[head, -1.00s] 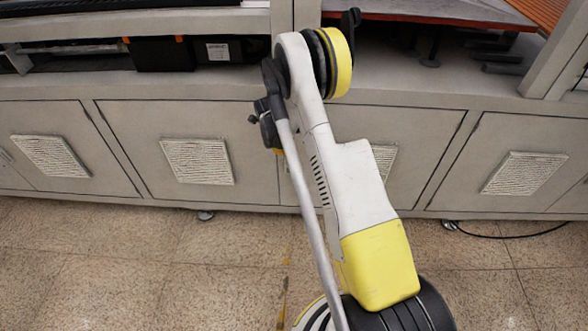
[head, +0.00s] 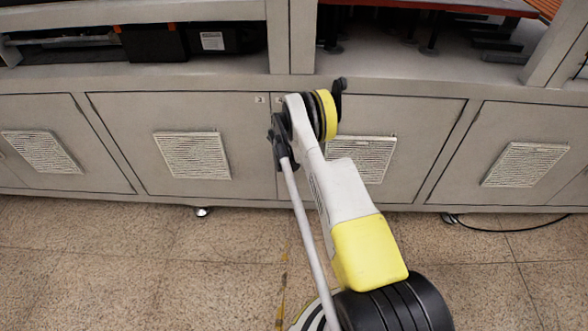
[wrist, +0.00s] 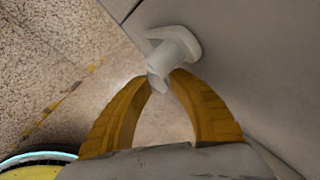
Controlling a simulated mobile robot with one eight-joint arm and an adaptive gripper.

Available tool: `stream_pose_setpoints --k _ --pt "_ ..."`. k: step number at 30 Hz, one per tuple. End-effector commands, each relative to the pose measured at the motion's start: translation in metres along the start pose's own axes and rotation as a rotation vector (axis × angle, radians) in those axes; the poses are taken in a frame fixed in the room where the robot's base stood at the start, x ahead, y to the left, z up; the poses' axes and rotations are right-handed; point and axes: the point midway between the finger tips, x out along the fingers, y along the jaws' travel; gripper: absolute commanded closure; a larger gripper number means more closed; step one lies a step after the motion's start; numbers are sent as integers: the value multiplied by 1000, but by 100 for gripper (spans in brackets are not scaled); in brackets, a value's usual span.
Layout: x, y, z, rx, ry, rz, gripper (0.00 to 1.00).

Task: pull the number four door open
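The number four door (head: 415,125) is a grey cabinet panel with a pale louvred vent (head: 365,160), standing behind my arm in the head view. It looks flush with the cabinet front. A small label sits at its upper left corner, too small to read surely. Its pale handle (wrist: 176,42) shows in the wrist view, beside the seam. My gripper's yellow fingers (wrist: 163,82) close in on the handle's near end from both sides and appear to touch it. In the head view my gripper (head: 281,150) is at the door's left edge, where my arm hides the handle.
A neighbouring grey door (head: 120,125) with a vent adjoins on the left, another (head: 520,130) on the right. Above is an open bay with a black box (head: 155,42). The speckled floor (head: 130,260) in front is clear; a black cable (head: 500,235) lies at right.

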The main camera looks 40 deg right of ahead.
Motion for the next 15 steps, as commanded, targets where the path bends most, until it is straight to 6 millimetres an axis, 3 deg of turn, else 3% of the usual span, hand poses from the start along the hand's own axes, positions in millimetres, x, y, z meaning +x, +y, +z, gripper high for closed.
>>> stream_pose_setpoints --k 11,13,15 --pt "7 0 0 -1 0 0 77" --pt "6 0 0 -1 0 0 96" --pt "6 0 0 -1 0 0 100"
